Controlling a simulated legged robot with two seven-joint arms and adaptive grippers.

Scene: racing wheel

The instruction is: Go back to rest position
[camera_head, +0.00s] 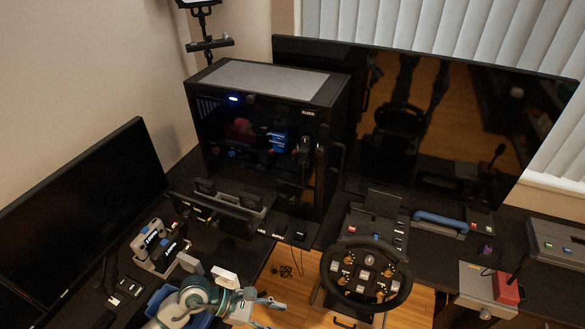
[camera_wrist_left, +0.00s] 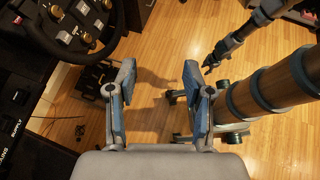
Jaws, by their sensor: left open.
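My left gripper (camera_head: 268,302) is at the bottom of the head view, left of the racing wheel (camera_head: 352,292) and apart from it. In the left wrist view, my left gripper (camera_wrist_left: 158,80) has its two blue-grey fingers spread wide with nothing between them, above the wood floor. The racing wheel also shows at the upper left of that view (camera_wrist_left: 72,38), beside the fingers and not touched. A dark slim arm end (camera_wrist_left: 228,46) at the upper right looks like my right gripper; its jaws are too small to read. It is not in the head view.
A computer case (camera_head: 318,125) stands behind. A large monitor (camera_head: 450,110) is at the back and another screen (camera_head: 90,215) at the left. A blue bin (camera_head: 162,298) is beside my left arm. A red box (camera_head: 507,290) is at the right. Pedals (camera_wrist_left: 92,82) stand on the open floor.

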